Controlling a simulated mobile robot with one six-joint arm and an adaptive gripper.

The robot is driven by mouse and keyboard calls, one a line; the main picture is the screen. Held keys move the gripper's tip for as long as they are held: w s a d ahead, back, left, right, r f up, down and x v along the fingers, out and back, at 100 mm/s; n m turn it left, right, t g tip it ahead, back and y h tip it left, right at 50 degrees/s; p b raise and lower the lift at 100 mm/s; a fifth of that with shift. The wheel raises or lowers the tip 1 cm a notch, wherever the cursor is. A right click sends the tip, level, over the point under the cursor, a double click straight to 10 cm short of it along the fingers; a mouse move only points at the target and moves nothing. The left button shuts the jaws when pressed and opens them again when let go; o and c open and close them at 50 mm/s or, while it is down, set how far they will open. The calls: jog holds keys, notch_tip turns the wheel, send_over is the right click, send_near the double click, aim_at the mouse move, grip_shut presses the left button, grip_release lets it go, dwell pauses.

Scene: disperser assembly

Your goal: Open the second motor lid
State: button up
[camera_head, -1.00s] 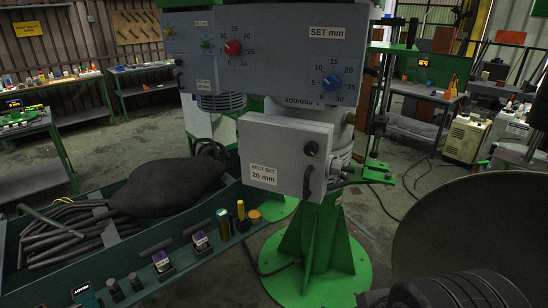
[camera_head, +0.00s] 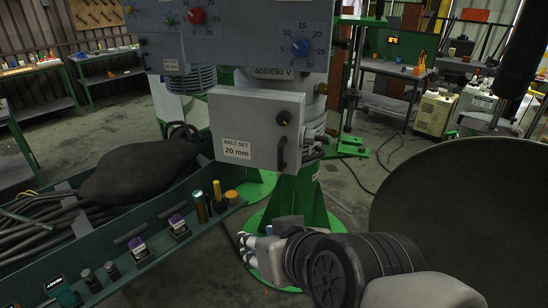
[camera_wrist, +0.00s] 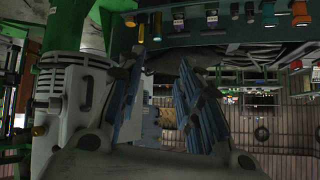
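The grey box with a lid (camera_head: 258,112) stands on the green pedestal in the head view, labelled "BELT SET 20 mm". Its lid looks shut, with a dark knob (camera_head: 283,118) at upper right and a black handle (camera_head: 282,152) at the right edge. I cannot tell whether this is the second motor lid. My gripper (camera_head: 246,248) is low in front of the pedestal, below the box and apart from it, pointing left. In the wrist view its two fingers (camera_wrist: 160,75) stand wide apart with nothing between them. A ribbed grey motor-like housing (camera_wrist: 72,92) is left of them there.
A long green tray (camera_head: 150,214) with cables, a black sack (camera_head: 140,172) and several small bottles and parts lies to the left. A large dark dish (camera_head: 470,205) fills the right side. The green pedestal base (camera_head: 262,222) stands close behind my gripper.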

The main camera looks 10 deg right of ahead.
jog(key=w+a+r+m+t+b, duration=0.1)
jog(key=w+a+r+t+b, duration=0.15)
jog(key=w+t, duration=0.35)
jog(key=m+t+h+p, duration=0.2)
jog(key=m+h, duration=0.2)
jog(key=h, duration=0.5)
send_near(280, 150)
jog(key=x, duration=0.7)
jog(key=shift+w+d+f+p, duration=0.15)
jog(key=shift+w+d+p, duration=0.1)
jog(key=shift+w+p, duration=0.1)
jog(key=shift+w+d, duration=0.15)
jog(key=shift+w, duration=0.45)
jog(key=shift+c, duration=0.3)
grip_shut()
